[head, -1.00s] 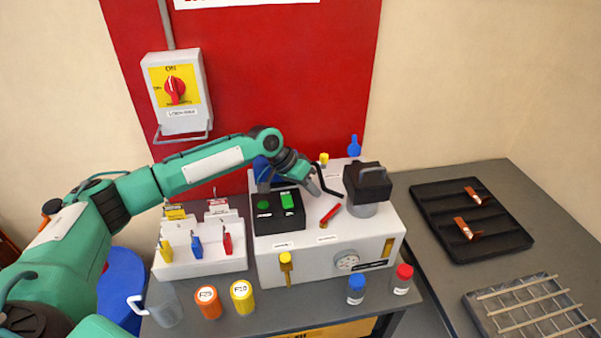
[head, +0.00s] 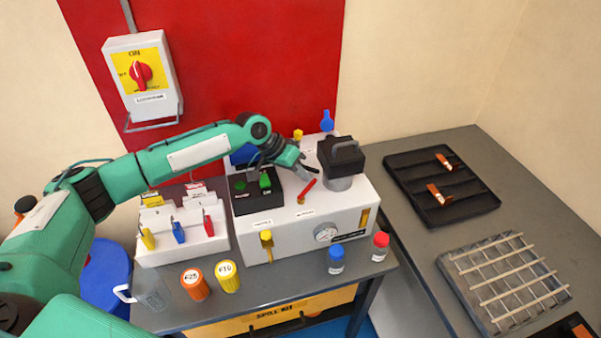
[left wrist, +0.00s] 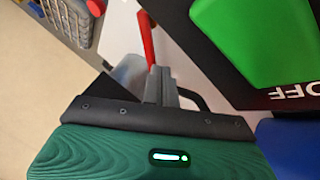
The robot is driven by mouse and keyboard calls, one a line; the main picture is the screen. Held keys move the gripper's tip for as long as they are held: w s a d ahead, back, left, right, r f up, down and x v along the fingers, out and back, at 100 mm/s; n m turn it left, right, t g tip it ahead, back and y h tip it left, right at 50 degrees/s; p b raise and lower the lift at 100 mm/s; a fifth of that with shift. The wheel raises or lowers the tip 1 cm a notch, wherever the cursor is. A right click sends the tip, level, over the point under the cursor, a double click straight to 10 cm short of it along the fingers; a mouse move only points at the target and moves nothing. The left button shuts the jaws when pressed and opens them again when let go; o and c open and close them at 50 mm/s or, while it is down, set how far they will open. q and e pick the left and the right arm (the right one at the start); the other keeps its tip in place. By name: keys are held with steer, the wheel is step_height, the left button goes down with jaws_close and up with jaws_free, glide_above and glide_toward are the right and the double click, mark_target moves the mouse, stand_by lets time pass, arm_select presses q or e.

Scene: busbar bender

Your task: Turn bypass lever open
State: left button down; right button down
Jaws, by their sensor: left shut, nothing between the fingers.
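A red lever (head: 306,191) lies slanted on the top of the white bender housing (head: 345,205). A small label is in front of it, too small to read. My left gripper (head: 309,172) is low over the housing, just behind the lever's upper end. Its fingers are shut with nothing between them. In the left wrist view the red lever (left wrist: 147,38) runs up from beside the shut fingertips (left wrist: 160,75). I cannot tell whether they touch it. My right gripper is not in view.
A black switch box (head: 256,203) with green buttons is left of the lever. A black block with a handle (head: 341,156) stands close behind right. A yellow handle (head: 266,240) is on the front. Bottles (head: 336,260) stand on the front ledge. A black tray (head: 440,200) lies right.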

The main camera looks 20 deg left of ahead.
mark_target(314, 183)
arm_select(q)
steer(key=shift+w+d+m+g, duration=0.15)
steer(key=shift+d+m+g, duration=0.3)
steer(key=shift+m, duration=0.35)
steer(key=shift+d+m+g, duration=0.15)
steer(key=shift+m+g, duration=0.1)
steer(key=shift+m, duration=0.05)
steer(key=d+m+g, duration=0.1)
steer(key=m+g+b, duration=0.1)
steer(key=m, duration=0.1)
steer(key=shift+d, duration=0.4)
steer(key=shift+s+d+m+g, duration=0.2)
steer(key=shift+m+g, duration=0.2)
steer(key=shift+m, duration=0.2)
steer(key=shift+d, duration=0.2)
